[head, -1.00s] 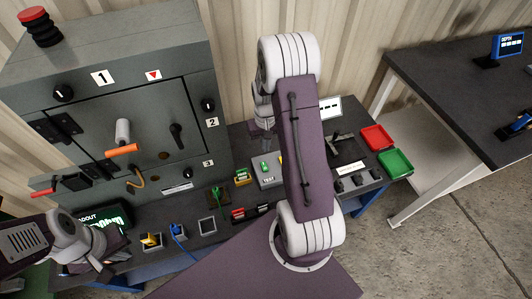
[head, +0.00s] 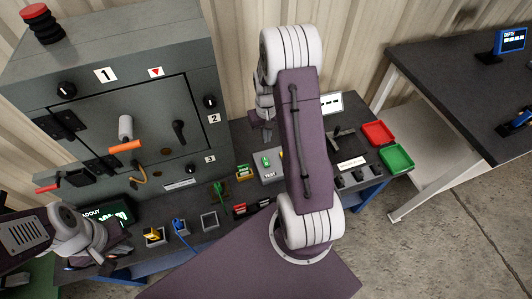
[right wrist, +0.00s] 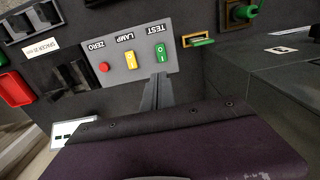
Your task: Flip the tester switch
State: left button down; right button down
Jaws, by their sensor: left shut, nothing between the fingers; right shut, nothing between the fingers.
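The tester (right wrist: 135,55) is a grey panel on the bench, seen upside down in the right wrist view. It carries a green TEST switch (right wrist: 161,53), a yellow LAMP switch (right wrist: 131,60) and a red ZERO button (right wrist: 104,67). In the head view the green switch (head: 266,161) shows left of my right arm, which hides part of the tester. My right gripper (right wrist: 160,78) is shut and empty, its tips near the panel edge beside the TEST switch; contact cannot be told. My left gripper (head: 112,246) is low at the left by the readout, shut, its tips unclear.
A grey enclosure (head: 140,60) with knobs and an orange-handled lever (head: 125,146) stands left of the tester. Red (head: 378,133) and green (head: 397,158) trays lie at the bench's right end. A second table (head: 450,80) stands beyond a floor gap.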

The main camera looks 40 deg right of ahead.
aim_at(266, 159)
notch_tip(266, 159, down, 13)
jog(key=shift+w+r+b, duration=0.1)
jog(key=shift+b, duration=0.35)
